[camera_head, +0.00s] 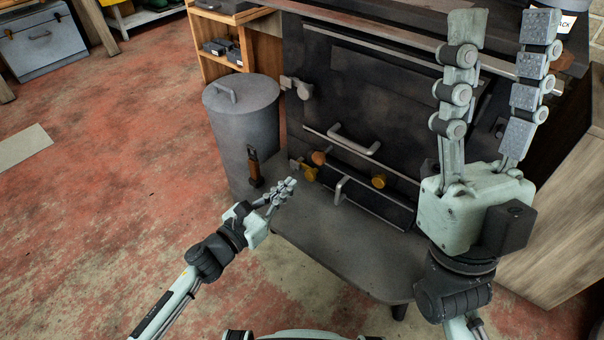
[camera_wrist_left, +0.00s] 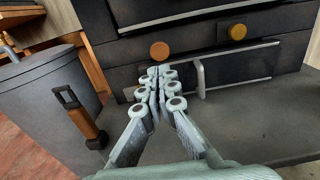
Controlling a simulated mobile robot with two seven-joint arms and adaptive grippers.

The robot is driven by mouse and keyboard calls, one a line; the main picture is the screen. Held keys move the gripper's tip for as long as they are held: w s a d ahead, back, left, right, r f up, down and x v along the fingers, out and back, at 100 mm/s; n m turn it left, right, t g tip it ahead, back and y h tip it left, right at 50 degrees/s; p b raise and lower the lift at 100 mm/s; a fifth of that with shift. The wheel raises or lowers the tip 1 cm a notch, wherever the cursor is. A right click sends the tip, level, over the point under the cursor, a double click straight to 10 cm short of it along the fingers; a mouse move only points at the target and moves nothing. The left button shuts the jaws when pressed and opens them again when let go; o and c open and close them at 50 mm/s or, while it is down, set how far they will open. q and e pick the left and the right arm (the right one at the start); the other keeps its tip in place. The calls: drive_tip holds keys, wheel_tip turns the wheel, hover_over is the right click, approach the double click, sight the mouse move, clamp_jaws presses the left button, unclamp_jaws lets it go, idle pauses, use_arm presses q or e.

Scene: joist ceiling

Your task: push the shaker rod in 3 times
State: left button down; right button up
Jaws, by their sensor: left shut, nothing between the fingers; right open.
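A dark stove (camera_head: 350,100) stands ahead with round knobs low on its front. An orange knob (camera_head: 319,157) and a yellow-brown knob (camera_head: 310,174) are at its lower left, and a yellow knob (camera_head: 379,181) is further right. I cannot tell which one ends the shaker rod. My left gripper (camera_head: 290,185) is shut and empty, just in front of the lower left knobs. In the left wrist view its fingertips (camera_wrist_left: 159,73) are just below an orange knob (camera_wrist_left: 160,50), seemingly apart from it. My right gripper (camera_head: 500,30) is open and empty, raised at the right.
A lidded grey bin (camera_head: 243,125) with a wooden-handled tool on its side (camera_head: 254,167) stands left of the stove. Metal handles (camera_head: 353,142) project from the stove front. A dark plate (camera_head: 350,245) lies below. A wooden cabinet (camera_head: 560,220) is at right.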

use_arm(q)
drive_tip(key=shift+v, duration=1.2)
